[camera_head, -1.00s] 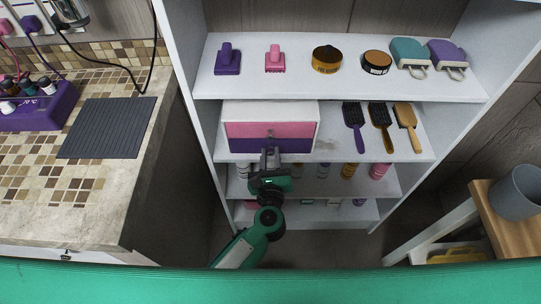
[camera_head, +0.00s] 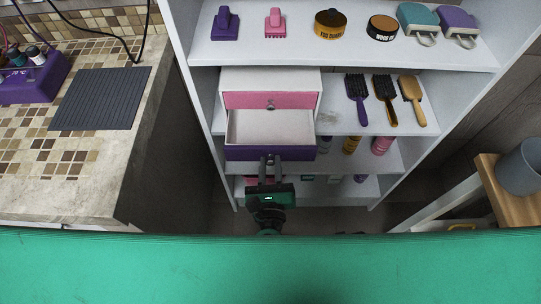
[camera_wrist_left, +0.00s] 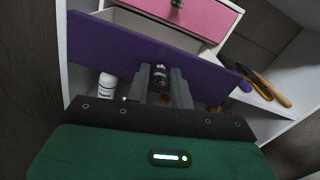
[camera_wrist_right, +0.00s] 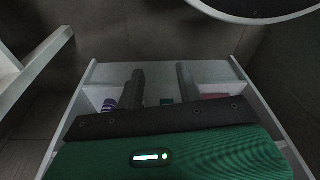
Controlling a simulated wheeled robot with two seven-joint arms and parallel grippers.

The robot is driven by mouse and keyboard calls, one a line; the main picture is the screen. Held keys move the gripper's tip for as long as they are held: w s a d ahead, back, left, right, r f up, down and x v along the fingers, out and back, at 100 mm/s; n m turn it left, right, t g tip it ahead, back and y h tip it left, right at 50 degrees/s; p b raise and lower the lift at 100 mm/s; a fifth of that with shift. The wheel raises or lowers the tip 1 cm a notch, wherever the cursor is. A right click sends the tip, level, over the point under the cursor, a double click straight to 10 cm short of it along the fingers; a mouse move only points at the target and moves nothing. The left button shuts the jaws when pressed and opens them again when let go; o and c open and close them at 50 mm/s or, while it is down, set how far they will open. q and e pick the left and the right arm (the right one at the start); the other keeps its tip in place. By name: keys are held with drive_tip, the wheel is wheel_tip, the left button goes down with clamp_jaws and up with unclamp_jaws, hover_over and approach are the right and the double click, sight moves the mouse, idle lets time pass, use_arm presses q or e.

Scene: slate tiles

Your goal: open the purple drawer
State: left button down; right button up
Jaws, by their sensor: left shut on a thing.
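The purple drawer (camera_head: 238,154) is the lower drawer of a small white box on the middle shelf. It is pulled out, and its white, empty inside shows in the head view. Its purple front (camera_wrist_left: 118,45) fills the middle of the left wrist view. My left gripper (camera_head: 270,167) is shut on the drawer's small knob (camera_wrist_left: 160,72) in front of that face. The pink drawer (camera_head: 250,100) above it is closed. My right gripper (camera_wrist_right: 160,75) shows only in its wrist view, with its two fingers apart and nothing seen between them.
The white shelf unit (camera_head: 345,56) holds several brushes (camera_head: 383,88) right of the drawer box. Bottles (camera_head: 382,145) stand on the shelf below. A counter (camera_head: 95,190) is at left; a wooden stand with a grey pot (camera_head: 520,168) is at right.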

use_arm(q)
drive_tip(key=c, duration=1.4)
unclamp_jaws()
drive_tip(key=shift+o, duration=0.2)
